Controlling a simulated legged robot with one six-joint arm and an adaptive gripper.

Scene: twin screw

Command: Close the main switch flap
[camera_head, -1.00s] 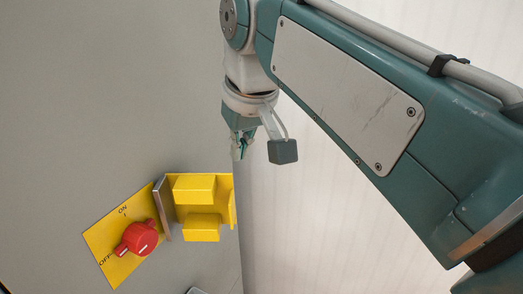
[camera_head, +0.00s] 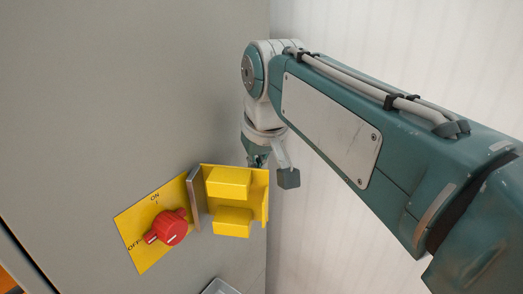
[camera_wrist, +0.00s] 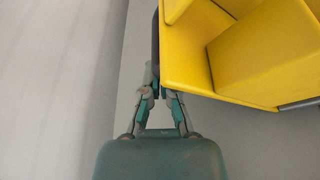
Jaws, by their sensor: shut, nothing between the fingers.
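The main switch flap (camera_head: 261,205) is yellow, with two raised blocks on its face. It stands open to the right of the red rotary switch (camera_head: 170,229) on its yellow ON/OFF plate (camera_head: 136,236). My gripper (camera_head: 257,160) is at the flap's upper right edge in the head view, shut and empty. The wrist view shows the flap (camera_wrist: 190,65) large at the upper right, with my gripper (camera_wrist: 158,88) beside its near edge. The fingertips overlap that edge in the picture; I cannot tell whether they touch it.
The grey cabinet face (camera_head: 130,100) carries the switch and flap. Its right edge runs close behind the flap. A pale ribbed wall (camera_head: 400,40) lies beyond. A small grey fitting (camera_head: 219,287) shows below the flap, partly cut off.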

